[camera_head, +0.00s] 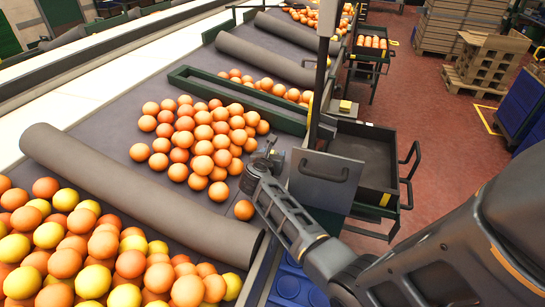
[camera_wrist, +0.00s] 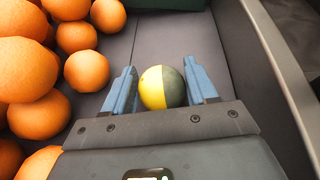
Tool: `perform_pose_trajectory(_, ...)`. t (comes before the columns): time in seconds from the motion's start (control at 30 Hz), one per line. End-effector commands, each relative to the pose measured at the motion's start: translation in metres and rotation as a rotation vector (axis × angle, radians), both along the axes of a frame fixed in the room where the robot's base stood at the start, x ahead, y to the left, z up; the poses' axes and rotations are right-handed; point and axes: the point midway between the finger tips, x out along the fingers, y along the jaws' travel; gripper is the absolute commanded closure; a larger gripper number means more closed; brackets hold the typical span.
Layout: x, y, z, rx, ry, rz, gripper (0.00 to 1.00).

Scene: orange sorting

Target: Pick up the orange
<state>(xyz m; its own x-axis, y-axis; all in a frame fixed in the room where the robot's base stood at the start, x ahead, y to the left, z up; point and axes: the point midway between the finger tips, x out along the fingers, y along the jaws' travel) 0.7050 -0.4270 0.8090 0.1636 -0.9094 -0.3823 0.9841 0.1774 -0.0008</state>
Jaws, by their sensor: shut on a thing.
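My gripper (camera_head: 266,160) is over the grey sorting table, at the right edge of a pile of oranges (camera_head: 203,135). In the wrist view its two blue fingers (camera_wrist: 161,90) stand either side of a round fruit (camera_wrist: 153,87), yellow on its left half and dark grey-green on its right. My gripper is shut on this fruit. In the head view the fruit cannot be made out behind the gripper. Whether it is clear of the table cannot be told. A single orange (camera_head: 244,210) lies apart, just below the gripper in the picture.
A grey roller (camera_head: 140,190) parts this pile from a nearer heap of orange and yellow fruit (camera_head: 90,250). A green-edged divider (camera_head: 235,100) lies beyond the pile. An empty black tray (camera_head: 365,160) stands to the right, behind a grey panel with a handle (camera_head: 322,180).

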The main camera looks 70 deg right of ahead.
Motion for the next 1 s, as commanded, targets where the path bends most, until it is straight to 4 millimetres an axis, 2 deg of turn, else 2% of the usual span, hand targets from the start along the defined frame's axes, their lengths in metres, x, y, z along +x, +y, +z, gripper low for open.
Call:
perform_pose_trajectory(0.17, 0.001, 0.000, 0.018, -0.001, -0.003, 0.000, 0.74)
perform_pose_trajectory(0.27, 0.001, 0.000, 0.036, -0.002, -0.005, 0.000, 0.74)
perform_pose_trajectory(0.5, 0.001, 0.000, 0.096, -0.003, -0.006, 0.001, 0.74)
perform_pose_trajectory(0.7, 0.001, 0.000, 0.136, -0.002, -0.006, 0.000, 0.74)
perform_pose_trajectory(1.0, 0.000, 0.000, 0.170, -0.001, -0.002, 0.000, 0.74)
